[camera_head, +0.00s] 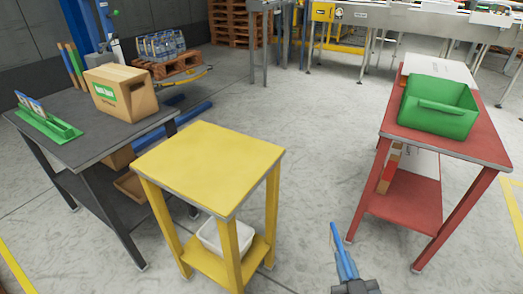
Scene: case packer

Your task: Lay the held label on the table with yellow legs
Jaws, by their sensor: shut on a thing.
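My gripper (354,284) is at the bottom edge of the view, right of centre, and only partly in frame. It is shut on a thin blue label (344,260), which points up and slightly left and is seen nearly edge-on. The table with yellow legs (210,165) stands to the left of my gripper. Its yellow top is bare. The label is over open floor, apart from this table.
A white bin (208,240) is on the yellow table's lower shelf. A dark table (85,130) at left carries a cardboard box (122,95) and a green holder (45,125). A red table (465,145) at right bears a green crate (440,118). Floor between is clear.

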